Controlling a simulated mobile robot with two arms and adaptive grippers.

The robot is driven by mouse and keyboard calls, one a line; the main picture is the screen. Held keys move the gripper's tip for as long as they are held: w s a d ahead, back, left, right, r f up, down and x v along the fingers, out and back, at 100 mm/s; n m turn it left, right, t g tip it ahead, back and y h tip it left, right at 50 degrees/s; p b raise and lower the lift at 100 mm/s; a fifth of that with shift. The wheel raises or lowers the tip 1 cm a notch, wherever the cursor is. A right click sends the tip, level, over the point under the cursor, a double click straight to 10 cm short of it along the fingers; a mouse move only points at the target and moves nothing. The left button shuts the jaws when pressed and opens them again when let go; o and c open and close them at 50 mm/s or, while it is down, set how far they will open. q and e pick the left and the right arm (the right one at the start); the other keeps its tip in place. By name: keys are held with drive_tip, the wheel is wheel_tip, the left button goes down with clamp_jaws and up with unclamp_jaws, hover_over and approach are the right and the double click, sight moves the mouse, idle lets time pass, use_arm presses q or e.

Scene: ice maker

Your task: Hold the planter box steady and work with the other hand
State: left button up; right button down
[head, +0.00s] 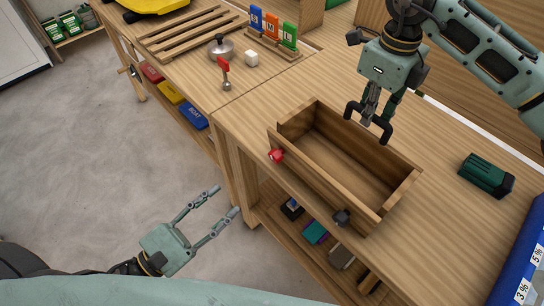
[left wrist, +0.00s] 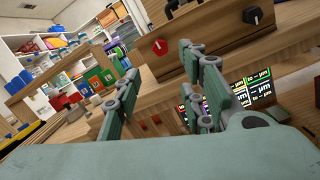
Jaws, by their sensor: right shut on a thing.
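The planter box (head: 345,155), an open wooden box, stands on the workbench near its front edge. Its front wall bears a red knob (head: 276,155) and a dark knob (head: 342,217). Both knobs also show in the left wrist view, the red one (left wrist: 159,46) and the dark one (left wrist: 252,16). My right gripper (head: 369,127) is over the box's far wall, shut on a small grey thing (head: 369,102) that the fingers partly hide. I cannot tell whether it touches the wall. My left gripper (head: 228,199) is open and empty, in front of the bench, apart from the box.
A dark green block-like thing (head: 487,175) lies right of the box. Bins and boxes sit on the shelf below.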

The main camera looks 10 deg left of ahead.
drive_tip(key=shift+r, duration=0.1)
use_arm(q)
drive_tip(key=v, duration=0.5)
drive_tip(key=shift+s+a, duration=0.15)
drive_tip(key=shift+s, duration=0.05)
use_arm(e)
drive_tip(key=c, duration=1.8)
unclamp_jaws()
